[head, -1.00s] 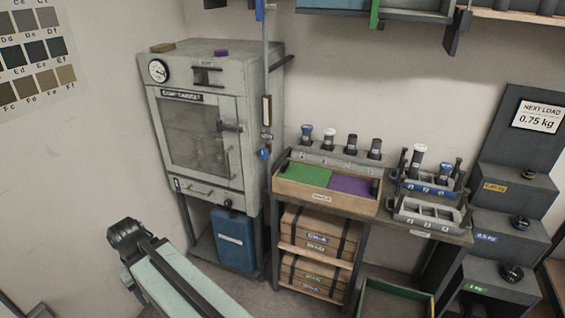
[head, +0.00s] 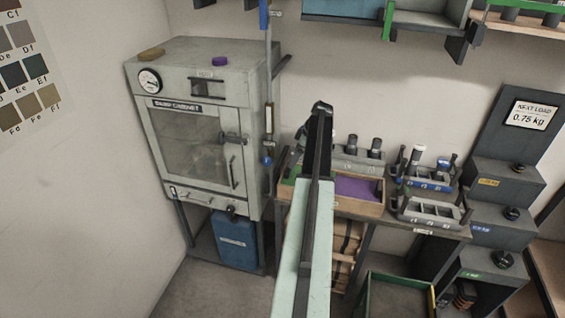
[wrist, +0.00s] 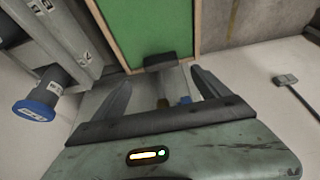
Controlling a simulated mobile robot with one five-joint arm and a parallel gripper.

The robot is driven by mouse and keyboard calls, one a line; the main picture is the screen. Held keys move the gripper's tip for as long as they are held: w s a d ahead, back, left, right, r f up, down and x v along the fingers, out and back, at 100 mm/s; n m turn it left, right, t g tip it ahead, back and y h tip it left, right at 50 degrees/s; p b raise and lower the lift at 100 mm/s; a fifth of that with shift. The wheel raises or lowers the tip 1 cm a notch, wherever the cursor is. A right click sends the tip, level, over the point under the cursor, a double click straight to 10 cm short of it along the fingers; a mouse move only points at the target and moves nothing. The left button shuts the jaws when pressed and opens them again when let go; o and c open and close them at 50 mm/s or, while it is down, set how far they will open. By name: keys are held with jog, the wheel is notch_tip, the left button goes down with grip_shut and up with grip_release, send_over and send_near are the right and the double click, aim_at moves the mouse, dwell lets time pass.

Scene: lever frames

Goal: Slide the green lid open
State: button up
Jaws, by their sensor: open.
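The green lid (wrist: 150,28) fills the top middle of the wrist view, flat in its wooden frame. A dark block-like handle (wrist: 161,62) stands at the lid's near end. My gripper (wrist: 163,84) is open, its two dark fingers spread on either side below the handle. The fingers do not close on anything. In the head view my arm covers most of the green lid, and only a sliver shows left of it in the wooden box (head: 345,206). The purple lid (head: 357,188) lies beside it in the same box.
A rack with black-capped bottles (head: 376,146) stands behind the box. The damp cabinet (head: 205,130) stands close on the left. Grey trays (head: 430,210) sit right of the box. In the wrist view a blue-capped bottle (wrist: 36,108) is left of my gripper.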

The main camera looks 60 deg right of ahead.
aim_at(289, 169)
jog(key=b+x, duration=0.7)
jog(key=shift+s+a+f, duration=0.1)
jog(key=shift+a+f, duration=0.05)
jog(key=shift+f, duration=0.2)
jog(key=shift+r, duration=0.1)
jog(key=c, duration=1.8)
jog(key=shift+a, duration=0.1)
grip_shut()
jog(key=shift+s, duration=0.1)
